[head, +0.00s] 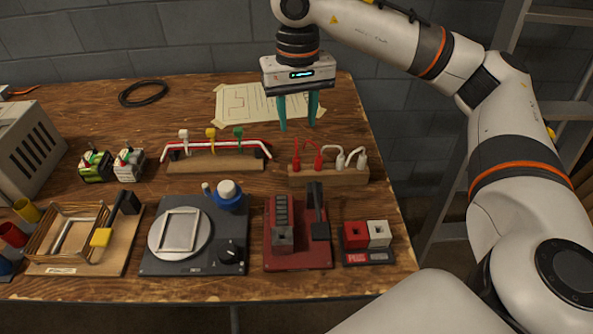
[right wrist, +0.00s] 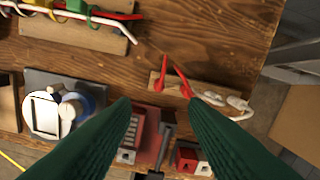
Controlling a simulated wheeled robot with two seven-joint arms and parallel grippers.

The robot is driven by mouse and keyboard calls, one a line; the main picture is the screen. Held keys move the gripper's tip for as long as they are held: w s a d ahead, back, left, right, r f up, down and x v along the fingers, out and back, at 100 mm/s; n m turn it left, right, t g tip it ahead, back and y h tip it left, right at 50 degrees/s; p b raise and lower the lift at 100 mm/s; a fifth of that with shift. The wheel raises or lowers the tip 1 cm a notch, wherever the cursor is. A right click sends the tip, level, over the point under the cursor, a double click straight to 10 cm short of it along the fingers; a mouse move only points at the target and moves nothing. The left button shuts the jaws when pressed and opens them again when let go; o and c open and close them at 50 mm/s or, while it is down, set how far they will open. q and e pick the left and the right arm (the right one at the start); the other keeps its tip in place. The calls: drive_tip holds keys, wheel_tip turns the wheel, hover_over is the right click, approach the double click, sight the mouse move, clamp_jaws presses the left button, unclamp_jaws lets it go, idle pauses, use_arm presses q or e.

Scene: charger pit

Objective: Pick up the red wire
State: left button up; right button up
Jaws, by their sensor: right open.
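A long red wire (head: 256,141) lies beside a white wire (head: 220,150) along a wooden rack (head: 215,163) with white, yellow and green clips. The red wire also shows at the top left of the right wrist view (right wrist: 118,15). A second wooden block (head: 328,178) carries short red leads (head: 318,157) and white leads (head: 358,158); these red leads show near the middle of the right wrist view (right wrist: 183,82). My right gripper (head: 298,113) is open and empty, fingers pointing down, above the back of the table behind both wire holders. My left gripper is out of view.
A paper sheet (head: 237,103) lies under and left of the gripper, with a black cable loop (head: 143,93) farther left. A turntable device (head: 180,234), a red block device (head: 297,262) and a red-and-white block holder (head: 367,256) stand in front. The table's right edge is close by.

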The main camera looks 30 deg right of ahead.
sight(297, 158)
wheel_tip(297, 158, down, 10)
drive_tip(key=shift+r+b, duration=0.2)
drive_tip(key=shift+b, duration=0.3)
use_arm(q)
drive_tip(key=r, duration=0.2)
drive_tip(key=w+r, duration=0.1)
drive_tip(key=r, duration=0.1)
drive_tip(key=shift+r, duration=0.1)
use_arm(e)
drive_tip(key=shift+c, duration=0.2)
clamp_jaws()
